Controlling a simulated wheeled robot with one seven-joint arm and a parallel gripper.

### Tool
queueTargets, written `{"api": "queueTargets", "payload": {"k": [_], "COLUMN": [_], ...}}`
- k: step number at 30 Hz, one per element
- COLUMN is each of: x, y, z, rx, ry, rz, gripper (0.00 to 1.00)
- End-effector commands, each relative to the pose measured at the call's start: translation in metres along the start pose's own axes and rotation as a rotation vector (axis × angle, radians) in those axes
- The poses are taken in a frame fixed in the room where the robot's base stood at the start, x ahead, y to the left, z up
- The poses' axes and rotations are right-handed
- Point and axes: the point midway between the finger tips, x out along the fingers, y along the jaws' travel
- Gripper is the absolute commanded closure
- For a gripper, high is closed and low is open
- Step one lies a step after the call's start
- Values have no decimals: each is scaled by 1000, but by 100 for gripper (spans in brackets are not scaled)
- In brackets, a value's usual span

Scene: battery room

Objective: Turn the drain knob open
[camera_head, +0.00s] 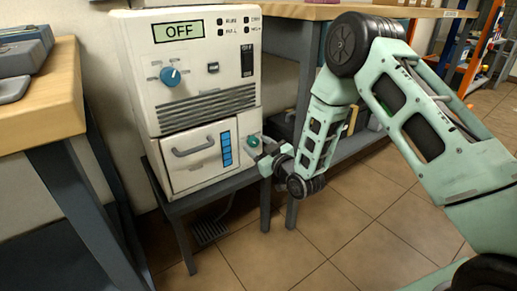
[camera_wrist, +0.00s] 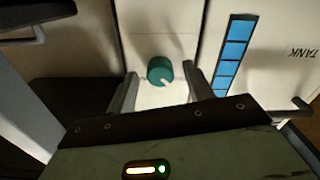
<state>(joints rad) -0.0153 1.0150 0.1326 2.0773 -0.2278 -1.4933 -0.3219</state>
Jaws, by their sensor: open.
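The drain knob is most likely the green round knob (camera_head: 254,141) on the machine's lower right front, beside the blue level strip. In the wrist view the green knob (camera_wrist: 159,70) sits on a pale panel, with a light pointer mark toward its lower right. My gripper (camera_head: 262,156) is close to the knob in the head view. In the wrist view my gripper (camera_wrist: 160,78) is open, with one finger on each side of the knob and visible gaps between. Contact with the knob does not show.
The white machine (camera_head: 190,90) reads OFF and has a blue dial (camera_head: 170,77). Its lower compartment has a handle (camera_head: 193,147) and a blue level strip (camera_head: 226,149). A wooden bench (camera_head: 38,112) stands left, another worktop (camera_head: 345,11) behind right. Tiled floor is clear in front.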

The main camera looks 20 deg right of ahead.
Motion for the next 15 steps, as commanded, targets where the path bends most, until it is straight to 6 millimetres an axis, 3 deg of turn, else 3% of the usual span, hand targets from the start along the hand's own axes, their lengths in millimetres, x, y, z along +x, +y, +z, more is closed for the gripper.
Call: {"api": "queueTargets", "payload": {"k": [7,8,12,15], "x": [1,1,0,0], "y": [0,0,0,0], "z": [0,0,0,0], "rx": [0,0,0,1], "ry": [0,0,0,0], "rz": [0,0,0,0], "gripper": [48,54,92,93]}}
